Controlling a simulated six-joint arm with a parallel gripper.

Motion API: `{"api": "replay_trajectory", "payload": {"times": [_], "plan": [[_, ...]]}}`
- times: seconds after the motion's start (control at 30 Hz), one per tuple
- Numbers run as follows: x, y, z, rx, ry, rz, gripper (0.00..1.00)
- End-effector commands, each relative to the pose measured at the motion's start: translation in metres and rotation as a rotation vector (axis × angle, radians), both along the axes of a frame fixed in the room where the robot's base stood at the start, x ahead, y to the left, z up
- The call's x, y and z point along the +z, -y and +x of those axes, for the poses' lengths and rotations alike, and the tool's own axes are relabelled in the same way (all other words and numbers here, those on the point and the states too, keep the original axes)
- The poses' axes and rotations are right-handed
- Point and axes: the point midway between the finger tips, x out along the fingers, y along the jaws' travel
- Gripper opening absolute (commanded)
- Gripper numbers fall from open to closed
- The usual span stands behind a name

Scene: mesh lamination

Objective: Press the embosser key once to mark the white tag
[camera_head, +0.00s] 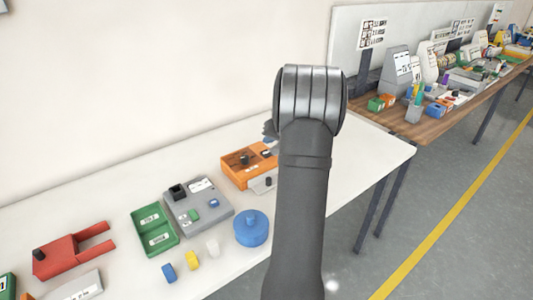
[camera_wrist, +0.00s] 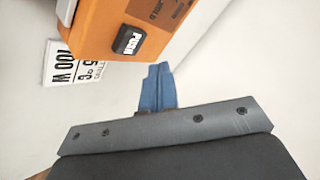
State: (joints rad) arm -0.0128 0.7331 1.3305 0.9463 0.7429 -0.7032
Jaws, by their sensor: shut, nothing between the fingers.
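An orange machine (camera_head: 238,177) stands on the white table, partly hidden behind my arm. In the wrist view the orange machine (camera_wrist: 88,28) fills the upper left, with a black key (camera_wrist: 129,41) bearing white lettering on its face. I cannot tell for sure that it is the embosser. My gripper (camera_wrist: 157,88) shows blue fingertips closed together, empty, below and right of the key and apart from it. In the head view it is mostly hidden behind my arm. A printed white card (camera_wrist: 66,66) lies beside the machine; I cannot tell whether it is the tag.
Left of the orange machine are a grey device (camera_head: 190,212), a green tray (camera_head: 163,239), a blue round container (camera_head: 251,230) and small blue, yellow and white blocks. A red forked piece (camera_head: 60,258) lies far left. A wooden bench (camera_head: 430,122) stands at right.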

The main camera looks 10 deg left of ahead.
Motion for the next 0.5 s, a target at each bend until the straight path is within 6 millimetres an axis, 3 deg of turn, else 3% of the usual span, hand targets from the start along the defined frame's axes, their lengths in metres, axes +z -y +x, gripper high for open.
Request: {"api": "replay_trajectory", "payload": {"times": [0.2,0.5], "plan": [[-0.02,0.0,0.0,-0.001,-0.002,0.001,0.0],[-0.024,0.0,0.0,-0.001,0.001,0.0,0.0]]}}
